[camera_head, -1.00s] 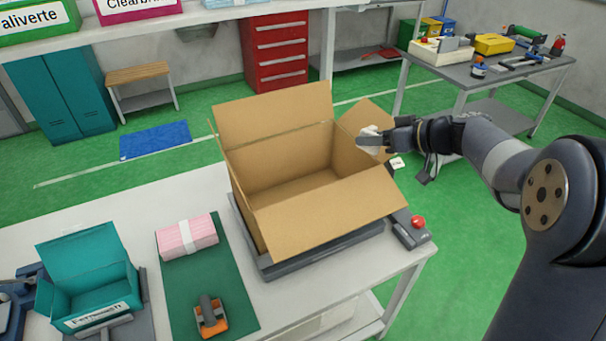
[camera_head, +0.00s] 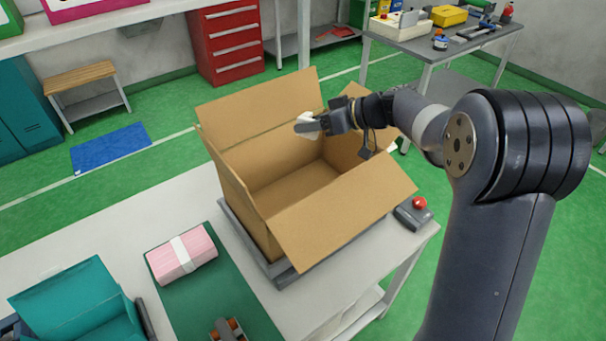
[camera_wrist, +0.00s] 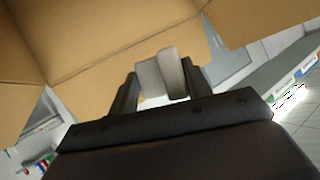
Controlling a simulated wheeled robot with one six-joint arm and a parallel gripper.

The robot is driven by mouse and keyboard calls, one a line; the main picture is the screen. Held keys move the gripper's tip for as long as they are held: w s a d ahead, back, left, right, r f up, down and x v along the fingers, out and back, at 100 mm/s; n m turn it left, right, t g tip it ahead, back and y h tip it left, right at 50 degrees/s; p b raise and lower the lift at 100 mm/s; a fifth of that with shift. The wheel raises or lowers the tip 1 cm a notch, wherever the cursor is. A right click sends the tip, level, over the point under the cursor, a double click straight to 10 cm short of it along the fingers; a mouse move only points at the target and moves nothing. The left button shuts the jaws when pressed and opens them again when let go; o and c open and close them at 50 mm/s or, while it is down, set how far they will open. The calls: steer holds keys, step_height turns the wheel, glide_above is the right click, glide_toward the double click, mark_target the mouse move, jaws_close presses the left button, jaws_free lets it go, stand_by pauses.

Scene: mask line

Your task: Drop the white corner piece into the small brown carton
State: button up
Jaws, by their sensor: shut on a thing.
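The white corner piece (camera_head: 308,119) is between the fingers of my gripper (camera_head: 312,125), which is shut on it. The brown carton (camera_head: 262,222) stands open on the bench with its flaps spread. In the head view my gripper overlaps the carton's opening, at the height of its raised back flap. In the wrist view the white corner piece (camera_wrist: 162,75) sits between the two fingertips (camera_wrist: 160,85), with the carton's cardboard (camera_wrist: 90,40) behind it. The carton's visible floor looks empty; its right side is partly hidden by my arm.
A pink banded bundle (camera_head: 181,254) lies on a green mat (camera_head: 205,297). A teal box (camera_head: 80,305) is at lower left. A side table (camera_head: 440,65) holds tools.

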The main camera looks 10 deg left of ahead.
steer(key=shift+f, duration=1.15)
steer(key=o, duration=1)
steer(key=shift+d, duration=0.1)
steer(key=b+v, duration=0.3)
steer(key=v, duration=0.7)
steer(key=shift+s+d+r, duration=0.1)
steer(key=shift+d+r, duration=0.1)
steer(key=shift+d, duration=0.05)
